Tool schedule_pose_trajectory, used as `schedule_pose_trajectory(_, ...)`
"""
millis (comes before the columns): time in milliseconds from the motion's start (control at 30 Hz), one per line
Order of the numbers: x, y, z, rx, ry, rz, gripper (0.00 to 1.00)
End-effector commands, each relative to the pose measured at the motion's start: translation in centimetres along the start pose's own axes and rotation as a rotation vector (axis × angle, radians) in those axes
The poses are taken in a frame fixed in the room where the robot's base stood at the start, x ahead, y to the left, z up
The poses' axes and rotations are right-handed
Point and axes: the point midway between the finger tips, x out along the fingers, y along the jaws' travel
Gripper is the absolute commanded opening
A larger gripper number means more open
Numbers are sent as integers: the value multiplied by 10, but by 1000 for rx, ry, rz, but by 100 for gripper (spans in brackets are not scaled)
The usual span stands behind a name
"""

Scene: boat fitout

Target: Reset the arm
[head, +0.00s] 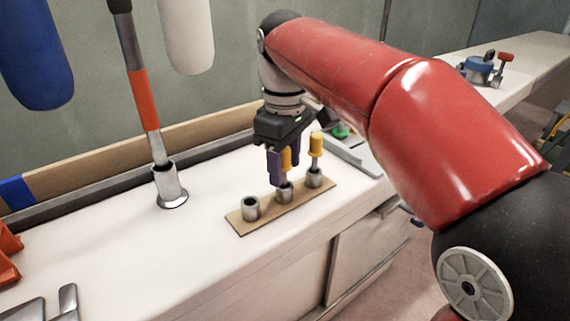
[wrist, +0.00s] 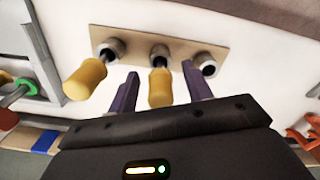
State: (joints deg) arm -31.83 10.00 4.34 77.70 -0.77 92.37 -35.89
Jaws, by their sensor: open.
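My gripper (head: 283,168) is over the middle of a wooden strip on the white bench, its purple fingers pointing down. In the wrist view my gripper (wrist: 162,90) is open, with its fingers on either side of a yellow-handled tool (wrist: 160,88). I cannot tell whether they touch it. That tool stands in the middle metal socket (head: 284,192). A second yellow-handled tool (head: 316,147) stands in the right socket (head: 314,178) in the head view. The left socket (head: 250,208) is empty. My red arm reaches in from the right.
The wooden strip (head: 240,226) lies near the bench's front edge. An orange-banded pole (head: 146,100) stands in a metal base on the left. Blue (head: 36,55) and white (head: 187,35) fenders hang behind. The bench's left middle is clear.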

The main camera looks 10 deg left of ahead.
Motion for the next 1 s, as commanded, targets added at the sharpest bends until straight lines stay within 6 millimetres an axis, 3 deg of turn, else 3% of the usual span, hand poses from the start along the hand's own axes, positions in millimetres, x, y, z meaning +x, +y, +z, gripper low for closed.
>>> schedule_pose_trajectory(300, -55, 0, 0, 0, 2, 1, 50)
schedule_pose_trajectory(433, -65, 1, 2, 8, 3, 4, 50)
schedule_pose_trajectory(533, -67, 3, 17, 59, 15, 18, 50)
schedule_pose_trajectory(667, -61, 8, 60, 216, 60, 62, 50)
schedule_pose_trajectory(767, -48, 8, 108, 396, 114, 111, 50)
schedule_pose_trajectory(1000, 12, -17, 217, 840, 264, 220, 50)
